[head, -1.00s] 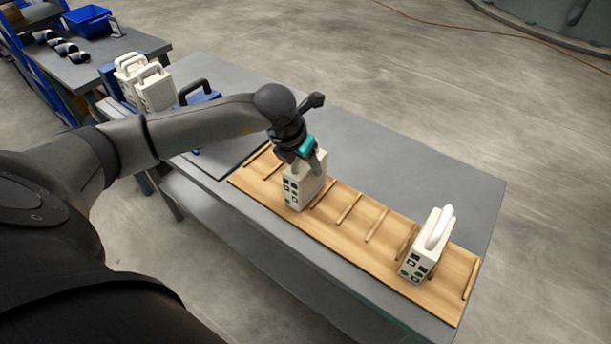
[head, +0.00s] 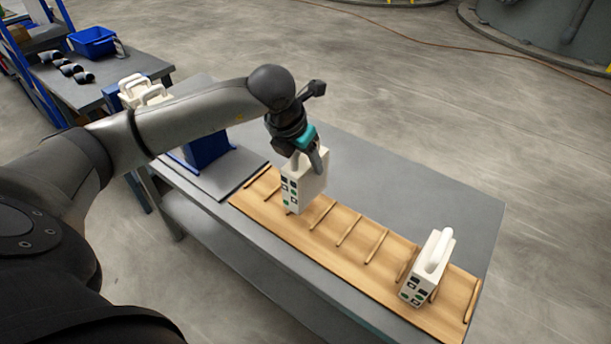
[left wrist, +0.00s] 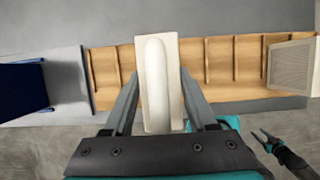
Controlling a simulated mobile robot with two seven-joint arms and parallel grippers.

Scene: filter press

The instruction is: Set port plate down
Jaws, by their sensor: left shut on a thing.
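My left gripper (head: 310,160) is shut on the handle of a white port plate (head: 304,188). The plate hangs upright over the left part of the wooden rack (head: 330,232), its front face showing dark, white and green markings. Its lower edge looks slightly above the rack, though the exact gap is hard to tell. In the left wrist view the plate (left wrist: 170,70) sits between the two fingers, handle towards the camera. My right gripper (left wrist: 265,138) shows small at that view's lower right; its jaws are too small to judge.
A second white plate (head: 425,272) stands near the rack's right end, with several empty slots between. A blue block (head: 208,150) stands on a grey mat (head: 228,183) left of the rack. The grey table (head: 400,185) is clear behind the rack. White handled plates (head: 145,92) stand further left.

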